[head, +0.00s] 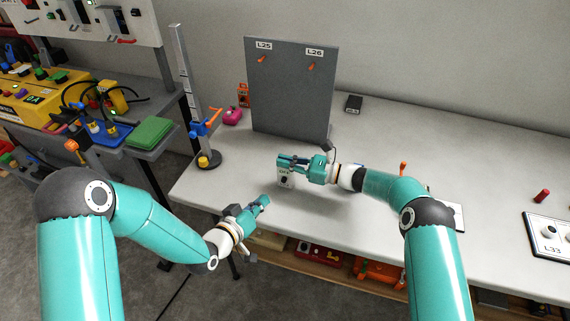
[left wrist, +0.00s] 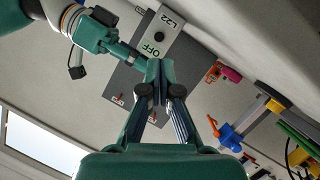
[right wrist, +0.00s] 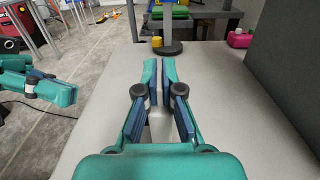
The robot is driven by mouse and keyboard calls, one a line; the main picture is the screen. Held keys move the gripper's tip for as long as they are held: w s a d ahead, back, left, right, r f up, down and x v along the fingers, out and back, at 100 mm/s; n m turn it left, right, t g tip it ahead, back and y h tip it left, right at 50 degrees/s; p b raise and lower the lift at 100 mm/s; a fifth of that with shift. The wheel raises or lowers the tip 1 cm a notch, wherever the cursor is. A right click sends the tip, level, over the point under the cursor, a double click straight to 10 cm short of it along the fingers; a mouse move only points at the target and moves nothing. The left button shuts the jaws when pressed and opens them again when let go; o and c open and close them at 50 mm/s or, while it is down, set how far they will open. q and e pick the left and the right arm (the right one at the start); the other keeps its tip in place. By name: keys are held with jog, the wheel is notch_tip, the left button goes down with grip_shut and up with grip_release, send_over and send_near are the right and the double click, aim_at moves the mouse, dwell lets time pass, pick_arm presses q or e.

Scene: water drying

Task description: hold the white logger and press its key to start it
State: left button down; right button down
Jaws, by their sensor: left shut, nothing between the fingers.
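The white logger (head: 286,182) is a small box with a dark round spot on its face. In the left wrist view the logger (left wrist: 178,42) shows the label L22 and a green OFF. My right gripper (head: 281,160) is closed on its upper part, over the table. In the right wrist view the fingers (right wrist: 160,66) are nearly together and mostly hide it. My left gripper (head: 265,200) is shut and empty, below and left of the logger. In the left wrist view its fingertips (left wrist: 160,66) appear just by the OFF marking; I cannot tell whether they touch.
A grey panel (head: 290,95) labelled L25 and L26 stands on the white table (head: 370,225) behind the logger. A stand with a ruler (head: 183,75) and a pink object (head: 232,116) are left of it. A panel L33 (head: 543,243) lies at right.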

aim_at(284, 180)
pick_arm(q)
jog(key=s+f+m+g, duration=0.1)
jog(key=d+f+m+g, duration=0.1)
jog(key=m, duration=0.1)
jog(key=s+d+f+m+g+h, duration=0.1)
jog(key=m, duration=0.1)
jog(key=shift+s+d+f+g, duration=0.15)
jog(key=shift+s+f+g, duration=0.1)
jog(key=shift+s+g, duration=0.1)
jog(key=shift+s+f+m+g, duration=0.25)
jog(key=shift+m+g, duration=0.2)
jog(key=shift+m, duration=0.55)
jog(key=shift+s+f+m+g, duration=0.1)
jog(key=shift+m+g, duration=0.3)
jog(key=shift+m, duration=0.4)
jog(key=shift+w+a+r+m, duration=0.25)
jog(key=shift+a+m, duration=0.15)
jog(key=shift+m, duration=0.1)
jog(key=shift+w+a+r, duration=0.1)
jog(key=shift+w+r, duration=0.2)
jog(key=shift+r, duration=0.25)
jog(key=shift+w+d, duration=0.45)
jog(key=shift+w, duration=0.95)
jog(key=shift+w+d, duration=0.5)
jog(key=shift+w, duration=0.9)
jog(key=shift+w+d, duration=0.45)
jog(key=shift+w, duration=0.95)
